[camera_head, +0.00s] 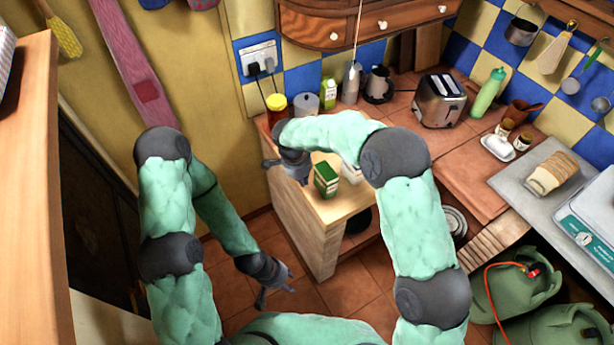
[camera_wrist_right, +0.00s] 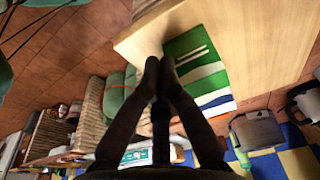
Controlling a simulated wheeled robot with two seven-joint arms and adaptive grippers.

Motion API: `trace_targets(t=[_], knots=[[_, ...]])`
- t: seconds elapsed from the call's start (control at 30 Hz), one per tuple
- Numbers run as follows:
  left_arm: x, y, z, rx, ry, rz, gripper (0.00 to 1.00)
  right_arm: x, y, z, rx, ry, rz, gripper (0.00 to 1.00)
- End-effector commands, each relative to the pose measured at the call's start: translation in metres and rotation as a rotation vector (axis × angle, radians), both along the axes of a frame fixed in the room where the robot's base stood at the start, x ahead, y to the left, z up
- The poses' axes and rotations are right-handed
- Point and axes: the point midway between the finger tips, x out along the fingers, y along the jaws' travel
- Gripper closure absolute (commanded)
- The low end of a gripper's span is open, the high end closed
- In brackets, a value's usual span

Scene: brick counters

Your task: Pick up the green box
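The green box (camera_head: 326,180) stands on the wooden counter end in the head view, green with a pale lower part. It shows in the right wrist view (camera_wrist_right: 198,62) with white stripes and a blue band. My right gripper (camera_head: 301,180) is just left of the box in the head view. In the right wrist view its fingertips (camera_wrist_right: 161,66) are close together beside the box's left edge, with nothing seen between them. Whether they touch the box is unclear. My left gripper (camera_head: 276,296) hangs low over the floor tiles, away from the box; its finger opening is unclear.
A white item (camera_head: 351,172) stands right of the box, partly hidden by my right arm. A toaster (camera_head: 440,100) is farther right. Open floor lies left of the counter.

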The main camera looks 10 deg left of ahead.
Motion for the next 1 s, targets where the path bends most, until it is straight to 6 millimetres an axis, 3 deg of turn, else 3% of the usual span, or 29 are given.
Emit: trace_targets(t=[0.53, 0.6, 0.7, 1.0], knots=[[0.000, 0.000, 0.011, 0.000, -0.001, 0.000, 0.60, 0.059, -0.082, 0.000, 0.000, -0.001, -0.004, 1.00], [0.000, 0.000, 0.014, 0.000, -0.001, 0.000, 0.60, 0.057, -0.080, -0.010, 0.000, 0.005, 0.001, 1.00], [0.000, 0.000, 0.002, 0.000, -0.001, 0.000, 0.60, 0.058, -0.080, -0.015, 0.001, -0.001, 0.000, 1.00], [0.000, 0.000, -0.001, 0.000, 0.000, 0.000, 0.60, 0.057, -0.080, -0.018, 0.000, 0.004, 0.001, 1.00]])
